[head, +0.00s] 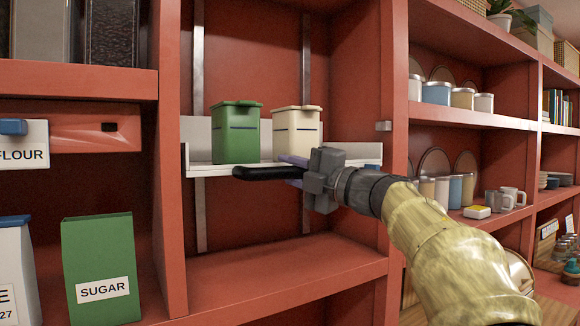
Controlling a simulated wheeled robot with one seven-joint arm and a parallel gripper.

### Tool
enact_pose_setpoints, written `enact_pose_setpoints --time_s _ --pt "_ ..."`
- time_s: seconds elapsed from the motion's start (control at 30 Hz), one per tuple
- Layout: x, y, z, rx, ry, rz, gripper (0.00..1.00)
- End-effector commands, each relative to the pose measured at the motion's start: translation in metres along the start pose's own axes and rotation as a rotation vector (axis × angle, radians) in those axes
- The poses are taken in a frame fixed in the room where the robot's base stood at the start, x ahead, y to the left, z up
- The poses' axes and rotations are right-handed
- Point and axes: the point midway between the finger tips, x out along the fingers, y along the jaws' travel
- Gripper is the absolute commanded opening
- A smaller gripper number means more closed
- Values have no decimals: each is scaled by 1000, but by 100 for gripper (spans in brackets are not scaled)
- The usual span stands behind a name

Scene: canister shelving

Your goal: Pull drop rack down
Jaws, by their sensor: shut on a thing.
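The drop rack (203,171) is a white shelf with a low back, set between two vertical metal rails in the middle red bay. It stands partway up the bay, with open space below it. A green canister (236,138) and a cream canister (297,136) stand upright on it, side by side. A black bar handle (262,173) runs along the rack's front. My gripper (294,172) comes in from the right and is shut on the handle near its right end. My gripper hides the right part of the handle and some of the rack's front edge.
The bay floor (270,274) below the rack is clear. Red side posts (171,220) bound the bay. A green sugar box (100,268) stands at left, under a flour label (25,152). Jars (462,98) and mugs (508,195) fill the right shelves.

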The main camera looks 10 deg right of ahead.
Motion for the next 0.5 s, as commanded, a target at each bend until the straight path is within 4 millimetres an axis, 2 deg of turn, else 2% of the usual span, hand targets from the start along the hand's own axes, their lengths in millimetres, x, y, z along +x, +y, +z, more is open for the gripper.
enact_pose_setpoints --time_s 0.03,0.5 --pt "-4 -24 -1 3 1 -6 0" --pt "-22 -121 -9 3 2 -5 0"
